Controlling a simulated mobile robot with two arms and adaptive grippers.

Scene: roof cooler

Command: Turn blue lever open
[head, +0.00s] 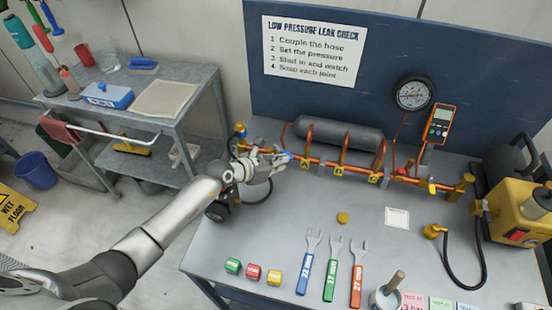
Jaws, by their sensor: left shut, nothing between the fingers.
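The blue lever (286,154) shows as a small blue piece at the left part of the copper pipe rig (318,160) on the bench. My left gripper (278,163) is shut and empty. Its fingertips are right beside the blue lever. I cannot tell whether they touch it. The gripper hides part of the lever and the pipe behind it, so the lever's angle is not clear. My right gripper is not in view.
A grey cylinder (340,134) lies behind the pipes. A gauge (413,93) and orange meter (438,124) are at the back. Spanners (332,268) and coloured blocks (253,272) lie at the front. A yellow pump (517,208) stands right. The middle bench is mostly clear.

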